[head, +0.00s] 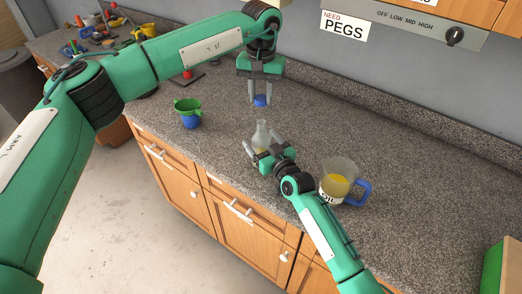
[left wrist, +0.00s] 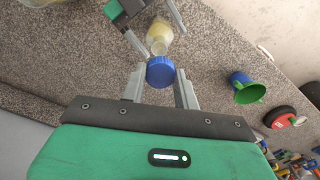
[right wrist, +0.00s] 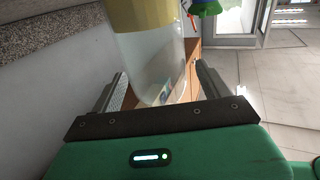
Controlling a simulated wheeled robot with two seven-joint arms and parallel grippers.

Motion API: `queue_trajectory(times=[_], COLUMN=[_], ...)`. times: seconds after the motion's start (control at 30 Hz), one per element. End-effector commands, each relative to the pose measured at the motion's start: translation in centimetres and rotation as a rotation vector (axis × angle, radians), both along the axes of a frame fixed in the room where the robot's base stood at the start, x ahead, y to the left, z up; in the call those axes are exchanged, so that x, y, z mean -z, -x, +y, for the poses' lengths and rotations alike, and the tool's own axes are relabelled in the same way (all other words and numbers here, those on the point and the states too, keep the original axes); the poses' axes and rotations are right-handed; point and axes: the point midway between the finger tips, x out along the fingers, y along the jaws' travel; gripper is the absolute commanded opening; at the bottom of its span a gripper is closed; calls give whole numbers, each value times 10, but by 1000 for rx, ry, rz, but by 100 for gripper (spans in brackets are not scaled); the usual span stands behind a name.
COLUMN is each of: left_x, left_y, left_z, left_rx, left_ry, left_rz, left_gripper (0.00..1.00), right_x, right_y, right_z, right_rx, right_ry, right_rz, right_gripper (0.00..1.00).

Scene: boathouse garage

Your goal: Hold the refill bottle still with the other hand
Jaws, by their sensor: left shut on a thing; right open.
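The refill bottle (head: 261,133), pale and translucent with a narrow neck, stands upright on the counter. My right gripper (head: 262,147) is open low around it, with a finger on each side; the bottle also fills the space between the fingers in the right wrist view (right wrist: 152,62). My left gripper (head: 260,96) is shut on a blue cap (head: 261,101) and holds it above the bottle, apart from the neck in the head view. The cap (left wrist: 160,72) sits between the fingers in the left wrist view, with the uncapped bottle neck (left wrist: 159,47) beyond it.
A jug (head: 338,178) of yellow oil with a blue handle stands right of my right gripper. A green funnel on a blue cup (head: 188,113) stands to the left. Tools clutter the far left counter. The counter behind the bottle, toward the wall, is clear.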

Motion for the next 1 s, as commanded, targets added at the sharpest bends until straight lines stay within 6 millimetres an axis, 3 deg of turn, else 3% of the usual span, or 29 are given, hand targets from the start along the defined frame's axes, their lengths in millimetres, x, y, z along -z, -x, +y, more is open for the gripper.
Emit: queue_trajectory(times=[0.4, 0.77, 1.0], left_x=[0, 0, 19], left_y=[0, 0, 1], left_z=[0, 0, 0], left_rx=[0, 0, 0], left_ry=[0, 0, -2], left_rz=[0, 0, 4], left_gripper=[10, 10, 10], right_x=[0, 0, 0], right_y=[-6, -6, -6], right_z=[4, 4, 4], right_rx=[0, 0, 0], right_ry=[1, 1, 1], right_rz=[0, 0, 0], right_gripper=[79, 12, 12])
